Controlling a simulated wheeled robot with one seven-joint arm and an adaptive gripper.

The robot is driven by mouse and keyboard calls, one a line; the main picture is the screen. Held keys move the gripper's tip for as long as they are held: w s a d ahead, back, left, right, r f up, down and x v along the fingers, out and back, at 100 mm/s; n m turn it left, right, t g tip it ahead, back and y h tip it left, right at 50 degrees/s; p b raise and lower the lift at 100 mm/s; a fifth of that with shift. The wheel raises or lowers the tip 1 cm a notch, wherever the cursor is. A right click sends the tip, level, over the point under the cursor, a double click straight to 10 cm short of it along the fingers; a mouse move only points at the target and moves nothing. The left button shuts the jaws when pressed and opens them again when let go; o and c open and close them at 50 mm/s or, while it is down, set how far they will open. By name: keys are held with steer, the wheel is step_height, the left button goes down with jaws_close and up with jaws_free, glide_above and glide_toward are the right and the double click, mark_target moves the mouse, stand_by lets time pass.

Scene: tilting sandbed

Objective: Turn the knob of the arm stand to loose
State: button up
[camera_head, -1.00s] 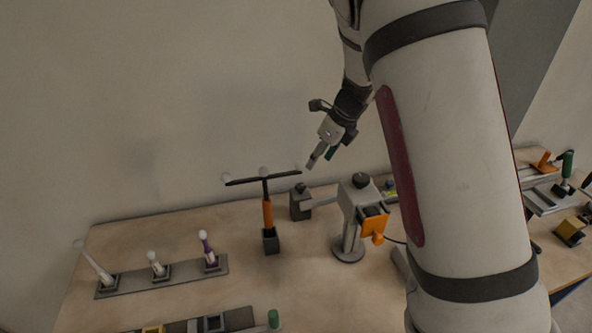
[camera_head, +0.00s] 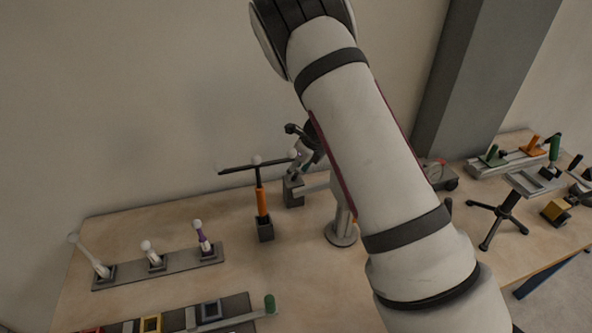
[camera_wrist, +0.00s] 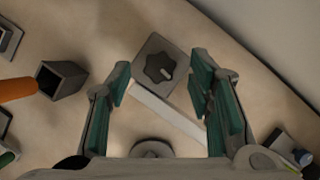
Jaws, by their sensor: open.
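The arm stand (camera_head: 341,235) is grey with a round base, and my arm hides most of its upper part in the head view. A pale bar runs left from it to a small dark grey block (camera_head: 293,193). In the wrist view the block (camera_wrist: 147,45) carries a dark lobed knob (camera_wrist: 159,68) with a light mark on its lower right. A second round dark knob (camera_wrist: 152,148) shows partly at the bottom edge. My gripper (camera_wrist: 161,74) is open and empty, its green-padded fingers on either side of the knob's line of sight. In the head view my gripper (camera_head: 294,173) is just above the block.
A T-handled orange tool (camera_head: 262,202) stands in a dark socket close left of the block. A strip with several white-knobbed levers (camera_head: 155,265) lies further left. A black tripod-footed stand (camera_head: 500,222) is at right. The wall is close behind.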

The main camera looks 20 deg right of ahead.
steer(key=shift+w+a+f, duration=0.1)
steer(key=shift+f, duration=0.25)
jaws_close()
